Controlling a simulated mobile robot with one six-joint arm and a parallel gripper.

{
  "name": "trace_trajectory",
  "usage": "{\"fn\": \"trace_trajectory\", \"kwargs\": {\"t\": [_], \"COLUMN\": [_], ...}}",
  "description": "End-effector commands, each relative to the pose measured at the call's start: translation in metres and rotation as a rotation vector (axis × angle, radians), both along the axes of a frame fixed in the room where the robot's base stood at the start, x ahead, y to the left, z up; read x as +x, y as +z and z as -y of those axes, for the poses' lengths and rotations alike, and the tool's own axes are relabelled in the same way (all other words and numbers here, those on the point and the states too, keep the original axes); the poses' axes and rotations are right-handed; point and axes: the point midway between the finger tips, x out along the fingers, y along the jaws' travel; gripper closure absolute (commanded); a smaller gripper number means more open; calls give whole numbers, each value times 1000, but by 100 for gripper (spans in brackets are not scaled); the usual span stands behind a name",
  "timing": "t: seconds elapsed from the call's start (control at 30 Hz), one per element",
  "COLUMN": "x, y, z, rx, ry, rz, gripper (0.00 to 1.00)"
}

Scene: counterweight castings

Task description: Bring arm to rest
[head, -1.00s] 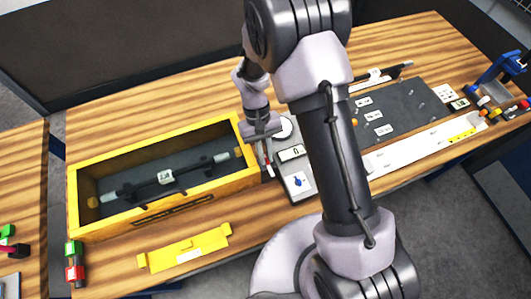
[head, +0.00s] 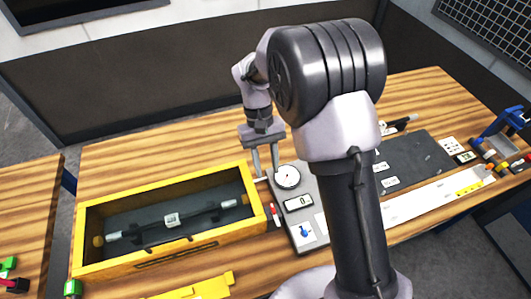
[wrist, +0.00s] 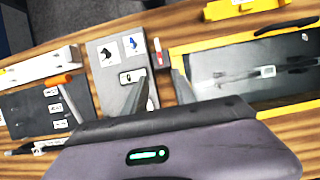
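My gripper (head: 265,160) hangs over the wooden bench in the head view, by the far right corner of a yellow-walled box (head: 165,259) and left of a grey instrument plate (head: 304,237). Its two fingers stand apart with nothing visible between them. The wrist view also shows my gripper (wrist: 163,88) open and empty, with one finger in front of the plate and the other near the box wall. A dark rod (head: 200,216) with light ends and a white tag (head: 172,220) lies in the box.
A round white dial (head: 288,176) and a small display (head: 298,203) sit on the plate. A dark mat (head: 415,160), a white strip (head: 425,204) and a blue stand (head: 505,122) are to the right. A yellow part (head: 205,288) lies in front. Bare wood (head: 165,150) lies behind the box.

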Motion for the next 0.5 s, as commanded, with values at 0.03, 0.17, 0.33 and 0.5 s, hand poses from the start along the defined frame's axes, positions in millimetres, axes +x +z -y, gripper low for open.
{"fn": "trace_trajectory", "kwargs": {"t": [0.03,0.17,0.33,0.5], "x": [4,10,12,12], "y": [11,27,31,31], "z": [-1,-3,-3,-3], "rx": [0,0,-1,0], "ry": [-1,-1,-1,0], "rz": [2,0,-1,-1], "gripper": [67,67,67,67]}}
